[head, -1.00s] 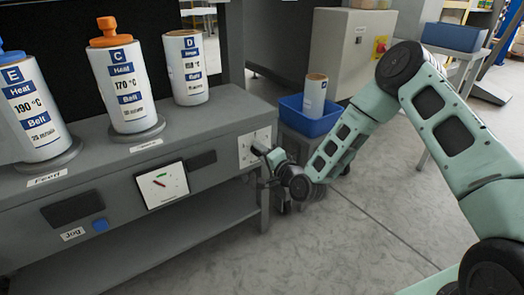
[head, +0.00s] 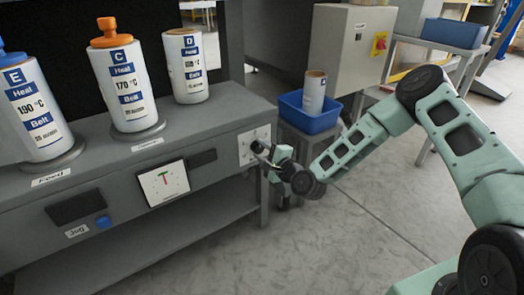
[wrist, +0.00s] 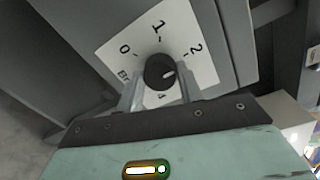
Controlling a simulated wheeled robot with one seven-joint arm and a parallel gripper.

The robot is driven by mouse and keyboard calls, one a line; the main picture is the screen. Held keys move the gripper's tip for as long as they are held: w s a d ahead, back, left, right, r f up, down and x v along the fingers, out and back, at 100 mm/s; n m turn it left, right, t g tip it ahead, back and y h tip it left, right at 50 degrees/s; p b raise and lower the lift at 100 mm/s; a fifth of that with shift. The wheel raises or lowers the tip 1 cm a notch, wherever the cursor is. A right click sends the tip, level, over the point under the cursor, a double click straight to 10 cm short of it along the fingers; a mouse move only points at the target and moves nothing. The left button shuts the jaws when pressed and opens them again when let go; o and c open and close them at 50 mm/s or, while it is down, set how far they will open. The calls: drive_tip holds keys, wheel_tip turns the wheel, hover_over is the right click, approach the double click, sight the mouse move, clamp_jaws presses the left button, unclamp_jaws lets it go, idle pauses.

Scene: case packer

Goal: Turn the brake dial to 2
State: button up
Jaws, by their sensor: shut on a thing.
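The brake dial (wrist: 155,66) is a dark round knob on a white plate (wrist: 112,52) marked 0, 1 and 2. Its white mark points to the right of the wrist view, on the side of the 2 and slightly below it. My gripper (wrist: 160,78) has one finger on each side of the knob and is shut on it. In the head view the plate (head: 245,150) is at the right end of the grey bench front, with my gripper (head: 262,151) against it; the knob is mostly hidden there.
A gauge (head: 164,184) on the bench front has its red needle upright beneath a green mark. Cylinders labelled E (head: 35,115), C (head: 125,90) and D (head: 186,67) stand on the bench (head: 215,120). A blue bin (head: 309,122) holding a cylinder stands beyond my arm. Floor in front is clear.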

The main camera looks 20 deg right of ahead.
drive_tip(key=shift+f, duration=0.1)
idle(0.3)
drive_tip(key=o, duration=1)
drive_tip(key=shift+s, duration=0.1)
drive_tip(key=p+v, duration=0.3)
drive_tip(key=v, duration=1.4)
drive_tip(key=shift+s+p, duration=0.2)
drive_tip(key=shift+p, duration=0.1)
